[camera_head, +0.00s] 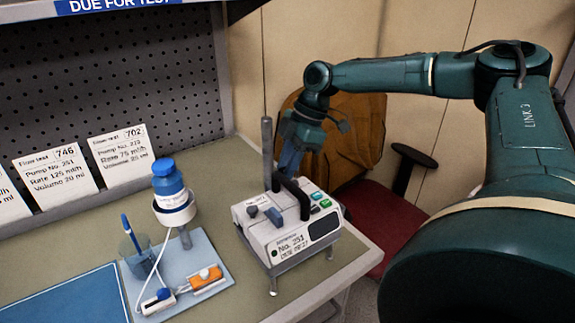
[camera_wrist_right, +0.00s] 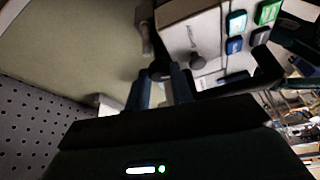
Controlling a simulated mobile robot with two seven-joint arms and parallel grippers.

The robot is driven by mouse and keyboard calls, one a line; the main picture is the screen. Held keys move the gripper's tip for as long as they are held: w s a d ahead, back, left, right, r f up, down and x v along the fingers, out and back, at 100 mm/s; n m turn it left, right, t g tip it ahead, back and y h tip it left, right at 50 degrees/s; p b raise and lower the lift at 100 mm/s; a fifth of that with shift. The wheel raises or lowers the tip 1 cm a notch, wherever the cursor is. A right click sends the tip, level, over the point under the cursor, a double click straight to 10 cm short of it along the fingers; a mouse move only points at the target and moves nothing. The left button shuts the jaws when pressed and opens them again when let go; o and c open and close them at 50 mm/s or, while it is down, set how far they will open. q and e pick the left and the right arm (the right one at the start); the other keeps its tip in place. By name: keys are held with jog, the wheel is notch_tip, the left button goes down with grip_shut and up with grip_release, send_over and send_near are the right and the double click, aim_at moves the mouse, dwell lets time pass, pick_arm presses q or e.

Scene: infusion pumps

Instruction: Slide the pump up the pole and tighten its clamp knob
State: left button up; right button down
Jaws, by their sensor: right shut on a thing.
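The pump (camera_head: 285,232) is a white box labelled No. 251 with green buttons and a black handle (camera_head: 291,191). It sits low at the table's right end. The grey pole (camera_head: 267,150) rises upright at its rear left; its lower part is hidden. My right gripper (camera_head: 288,172) is behind the pump, close to the pole, with its tips partly hidden by the handle. In the right wrist view, its blue fingers (camera_wrist_right: 160,88) are closed about a dark round knob (camera_wrist_right: 160,70) at the pump's back (camera_wrist_right: 190,35). My left gripper is out of view.
Cards (camera_head: 122,153) lean on the pegboard (camera_head: 100,75). A red chair (camera_head: 385,220) stands beyond the table edge.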

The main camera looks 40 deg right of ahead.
jog(key=m, duration=0.2)
jog(key=m+t+h, duration=0.1)
jog(key=m, duration=0.1)
jog(key=shift+s+a+r+m+t, duration=0.1)
jog(key=shift+s+r+m+t, duration=0.05)
jog(key=shift+m+t, duration=0.15)
jog(key=m+t+h+p, duration=0.1)
jog(key=m, duration=0.2)
jog(key=shift+a+m, duration=0.15)
jog(key=shift+m, duration=0.15)
jog(key=m+h, duration=0.1)
jog(key=m, duration=0.1)
jog(key=shift+s+m, duration=0.1)
jog(key=shift+m, duration=0.3)
pick_arm(q)
jog(key=shift+b, duration=0.45)
pick_arm(e)
jog(key=shift+a+m+t+h, duration=0.1)
jog(key=shift+m+t+h, duration=0.25)
jog(key=shift+m, duration=0.55)
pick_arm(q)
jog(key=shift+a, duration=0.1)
pick_arm(e)
jog(key=c, duration=1.5)
grip_release()
